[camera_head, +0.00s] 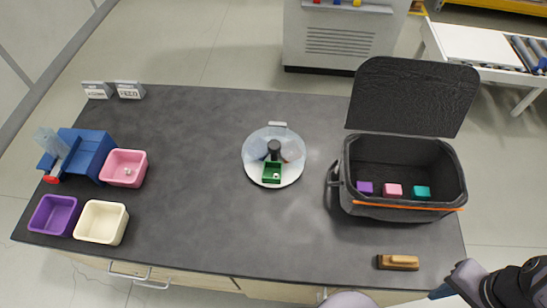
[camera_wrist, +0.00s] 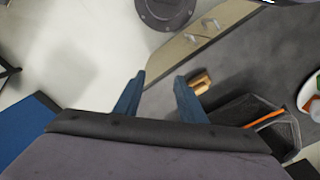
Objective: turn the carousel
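The carousel (camera_head: 290,176) is a round white turntable near the middle of the dark table, with a clear cover around its back part. A dark knob (camera_head: 273,147) stands at its centre, and a small green tray (camera_head: 271,173) sits at its front. Part of the carousel shows at the right edge of the wrist view (camera_wrist: 303,97). My gripper (camera_wrist: 158,82) is open and empty in the wrist view, with its two blue fingers apart. It is far from the carousel, off the table's front right corner.
An open black case (camera_head: 400,210) with purple, pink and teal blocks stands right of the carousel. A wooden-handled brush (camera_head: 398,262) lies at the front right. Pink (camera_head: 123,168), purple (camera_head: 54,214) and cream (camera_head: 102,222) bins and a blue device (camera_head: 85,152) stand left. Table around the carousel is clear.

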